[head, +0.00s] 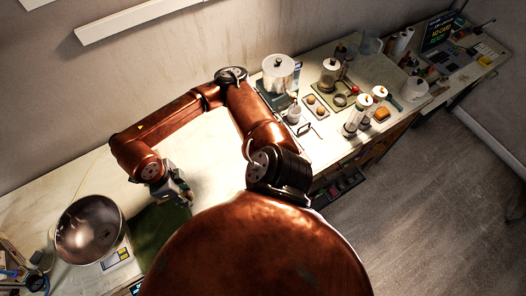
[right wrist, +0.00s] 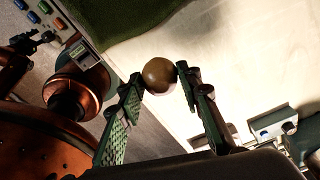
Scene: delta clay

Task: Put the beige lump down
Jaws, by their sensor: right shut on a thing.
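The beige lump (right wrist: 159,74) is small, round and brownish, and sits between the two fingertips of my right gripper (right wrist: 160,83) in the right wrist view. The green fingers touch it on both sides, shut on it. In the head view my right gripper (head: 184,193) points down over the pale bench (head: 210,180), beside the right edge of the green mat (head: 160,226). The lump is hard to make out there. The mat also shows at the top of the right wrist view (right wrist: 140,28). I cannot tell how far the lump is above the bench. My left gripper is not in view.
A metal bowl (head: 88,232) sits on a white scale (head: 119,254) left of the mat. Bare bench lies between the mat and these things.

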